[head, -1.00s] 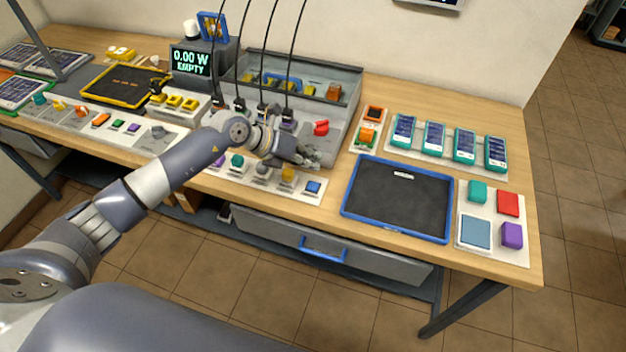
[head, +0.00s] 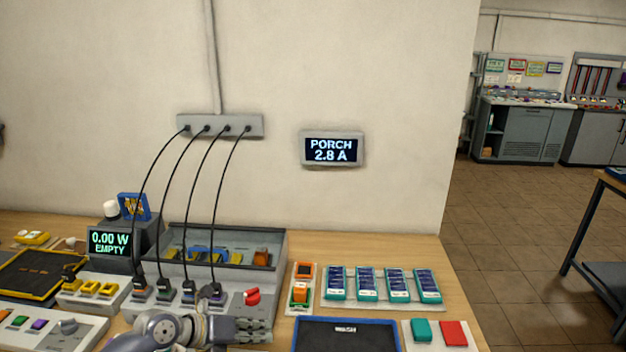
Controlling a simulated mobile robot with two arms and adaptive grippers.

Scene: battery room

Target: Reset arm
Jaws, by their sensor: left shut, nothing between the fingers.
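My left arm comes in from the bottom left, and my left gripper (head: 254,330) is shut and empty in front of the grey bench unit (head: 276,264) with the red knob (head: 252,297). It is left of the blue-rimmed black tray (head: 297,338). Most of the arm is cut off by the bottom edge of the picture. My right gripper is not in view.
Four black cables run from the wall strip (head: 219,126) to plugs on the grey unit. A display (head: 110,243) reads 0.00 W EMPTY; a wall screen (head: 332,149) reads PORCH 2.8 A. Teal modules (head: 366,284) stand right. Open floor (head: 510,240) lies beyond the bench.

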